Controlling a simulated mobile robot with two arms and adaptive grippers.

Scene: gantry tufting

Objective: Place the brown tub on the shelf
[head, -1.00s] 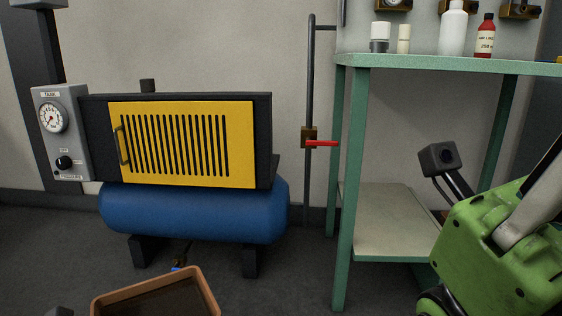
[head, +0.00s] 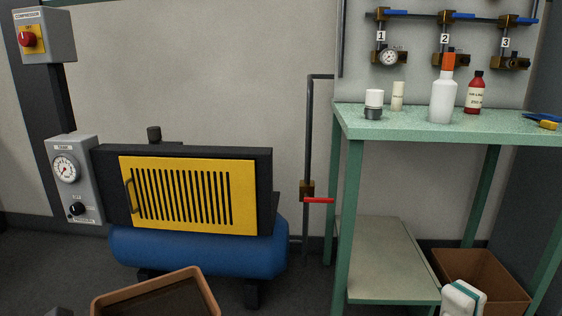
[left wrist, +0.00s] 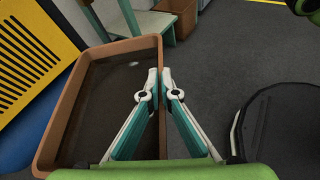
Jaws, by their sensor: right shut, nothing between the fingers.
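A brown tub (head: 205,291) is at the bottom of the head view, cut off by the edge. It fills the left half of the left wrist view (left wrist: 52,118), with a dark, flat inside. My left gripper (left wrist: 160,78) is closed on its right wall, one finger on each side of the rim. The shelf (head: 378,262) is the low grey board of the green bench, bare where I see it. My right gripper (head: 462,297) is shut and empty at the bottom right, in front of the shelf's right end.
Another brown bin (head: 490,278) stands on the floor right of the shelf. The bench top (head: 415,122) holds bottles and small containers. A red-handled valve (head: 318,200) sits by the left bench leg. A blue compressor tank (head: 200,248) stands behind the tub.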

